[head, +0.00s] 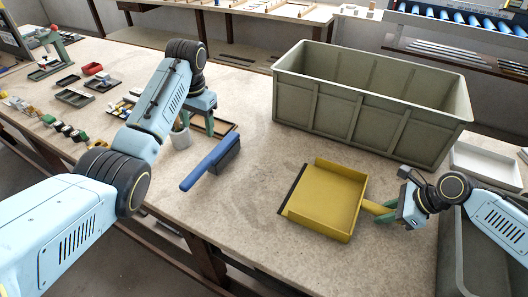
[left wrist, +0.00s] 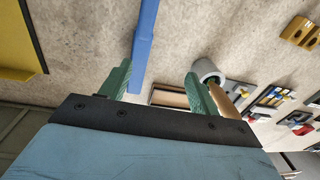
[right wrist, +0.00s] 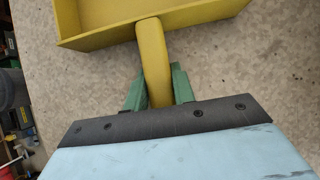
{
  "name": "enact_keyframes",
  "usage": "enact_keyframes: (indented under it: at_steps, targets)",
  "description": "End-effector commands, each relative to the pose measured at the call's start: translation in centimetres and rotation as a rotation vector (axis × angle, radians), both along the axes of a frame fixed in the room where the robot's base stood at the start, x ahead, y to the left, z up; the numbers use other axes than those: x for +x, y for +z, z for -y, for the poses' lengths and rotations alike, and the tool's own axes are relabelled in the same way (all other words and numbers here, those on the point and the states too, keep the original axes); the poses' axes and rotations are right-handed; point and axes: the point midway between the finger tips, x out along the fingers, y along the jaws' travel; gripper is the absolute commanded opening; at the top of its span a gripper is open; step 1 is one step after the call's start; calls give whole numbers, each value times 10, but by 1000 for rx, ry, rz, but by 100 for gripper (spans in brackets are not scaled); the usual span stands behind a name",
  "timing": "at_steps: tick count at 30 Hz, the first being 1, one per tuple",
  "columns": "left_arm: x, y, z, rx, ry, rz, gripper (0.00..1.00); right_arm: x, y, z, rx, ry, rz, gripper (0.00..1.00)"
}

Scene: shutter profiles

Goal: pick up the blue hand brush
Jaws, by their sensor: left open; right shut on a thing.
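The blue hand brush (head: 212,162) lies on the table in the head view, its handle toward the lower left and its dark bristle block toward the upper right. In the left wrist view the brush's blue handle (left wrist: 145,38) lies beside the left finger of my left gripper (left wrist: 158,88); the bristles are not visible there. My right gripper (head: 392,212) is shut on the handle of a yellow dustpan (head: 328,205). The right wrist view shows this handle (right wrist: 152,60) between the fingers.
A large grey-green crate (head: 370,110) stands at the back right. A grey cup (head: 181,137) stands by my left gripper, near a wooden tray. Small parts and bins lie at the far left. The tabletop between brush and dustpan is clear.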

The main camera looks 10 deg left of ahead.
Motion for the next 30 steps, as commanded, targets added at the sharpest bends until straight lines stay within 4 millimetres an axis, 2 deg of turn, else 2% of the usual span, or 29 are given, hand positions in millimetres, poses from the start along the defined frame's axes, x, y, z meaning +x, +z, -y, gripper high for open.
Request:
enact_keyframes:
  at_steps: [1, 5, 13, 22, 30]
  targets:
    - [-5, -4, 11, -33, -19, -20, 62, 0, 0, 0, 1, 0, 0, 9]
    - [-11, -17, 24, -72, -41, -48, 62, 0, 0, 0, 1, 0, 0, 9]
    - [-11, -62, 24, -72, -41, -50, 62, 0, 0, 0, 1, 1, 1, 9]
    - [-9, -85, 23, -70, -41, -48, 62, 0, 0, 0, 1, 1, 1, 9]
    - [-5, -119, 24, -70, -40, -48, 62, 0, 0, 0, 1, 1, 1, 9]
